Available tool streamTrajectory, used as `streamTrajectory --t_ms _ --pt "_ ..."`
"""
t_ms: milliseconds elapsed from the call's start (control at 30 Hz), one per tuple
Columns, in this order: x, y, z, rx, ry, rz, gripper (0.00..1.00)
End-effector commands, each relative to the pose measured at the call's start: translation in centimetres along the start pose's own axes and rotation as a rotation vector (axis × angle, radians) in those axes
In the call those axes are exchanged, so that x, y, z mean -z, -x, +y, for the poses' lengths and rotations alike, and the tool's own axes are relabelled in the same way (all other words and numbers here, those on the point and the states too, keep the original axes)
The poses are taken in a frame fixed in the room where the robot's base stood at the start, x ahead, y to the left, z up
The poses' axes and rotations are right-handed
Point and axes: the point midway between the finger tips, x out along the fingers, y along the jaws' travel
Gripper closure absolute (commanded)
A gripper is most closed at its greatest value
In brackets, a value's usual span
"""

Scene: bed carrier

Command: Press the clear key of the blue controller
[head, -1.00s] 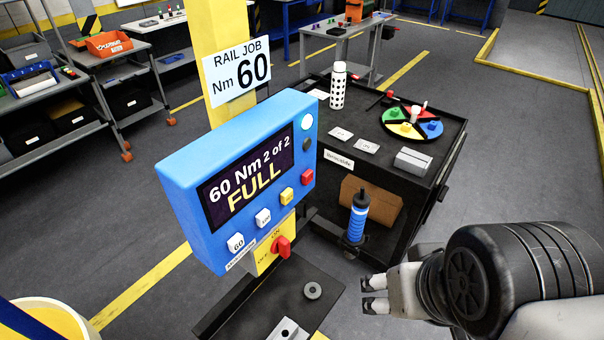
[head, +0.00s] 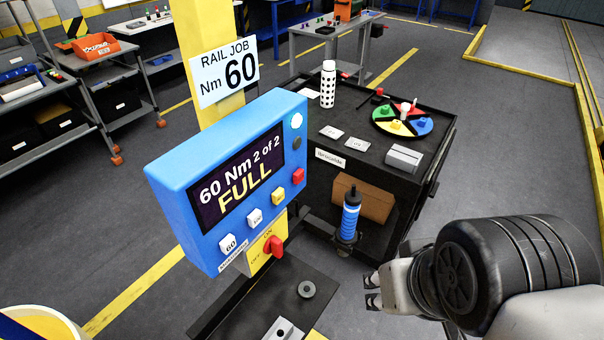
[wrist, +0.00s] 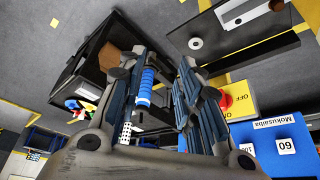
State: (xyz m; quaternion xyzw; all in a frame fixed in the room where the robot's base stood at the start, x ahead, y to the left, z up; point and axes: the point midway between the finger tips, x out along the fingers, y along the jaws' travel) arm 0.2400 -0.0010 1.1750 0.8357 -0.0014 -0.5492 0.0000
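The blue controller (head: 163,200) stands left of centre in the head view. Its screen (head: 238,180) reads "60 Nm 2 of 2 FULL". Below the screen are a white key marked 60 (head: 228,244), a second white key (head: 254,219), a yellow key (head: 278,196) and a red key (head: 298,177). No legible label shows which key is clear. My gripper (head: 372,291) is to the right of the controller, apart from it. Its fingers are open and empty in the wrist view (wrist: 160,75). The controller's labelled edge (wrist: 268,143) shows at the lower right there.
A red OFF/ON switch (head: 273,246) sits below the controller on a yellow plate. A black cart (head: 440,150) stands behind, with a blue-handled tool (head: 350,218) at its front. A yellow post (head: 205,40) carries the "RAIL JOB 60 Nm" sign (head: 225,73). Open floor lies at right.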

Motion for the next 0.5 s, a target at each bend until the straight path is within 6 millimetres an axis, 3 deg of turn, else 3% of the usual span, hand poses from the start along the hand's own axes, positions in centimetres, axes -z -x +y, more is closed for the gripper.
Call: streamTrajectory --t_ms 400,500 --pt "0.0 0.0 0.0 0.0 0.0 0.0 0.98" --pt "0.0 0.0 0.0 0.0 0.0 0.0 1.0"
